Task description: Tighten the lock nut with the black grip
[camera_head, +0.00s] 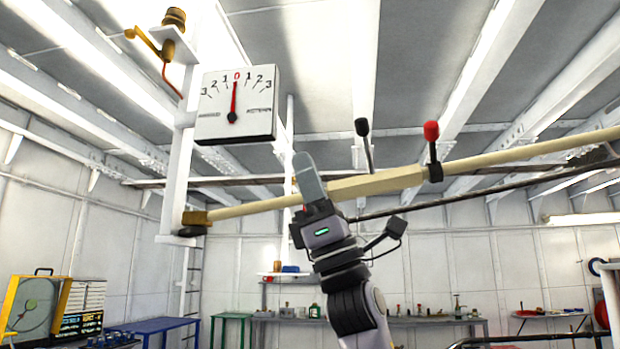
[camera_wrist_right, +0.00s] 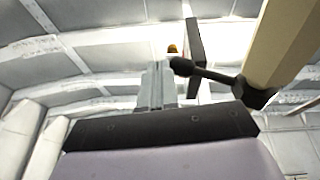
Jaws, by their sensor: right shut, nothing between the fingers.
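A lever with a black grip (camera_head: 362,127) rises above the thick middle part (camera_head: 375,184) of a long cream rod; its lower end meets the rod. The lock nut under it cannot be made out clearly. A second lever with a red grip (camera_head: 431,131) stands further right on a black collar (camera_head: 436,173). My right gripper (camera_head: 304,163) points up, shut and empty, left of the black-grip lever and apart from it. In the wrist view my shut fingers (camera_wrist_right: 158,80) are left of a dark lever (camera_wrist_right: 215,76) whose knob appears close to them. My left gripper is not in view.
A white dial (camera_head: 235,105) with its red needle near 0 hangs on a white post (camera_head: 181,150) at upper left. A dark thin bar (camera_head: 480,194) runs below the cream rod. Benches (camera_head: 370,321) line the far wall.

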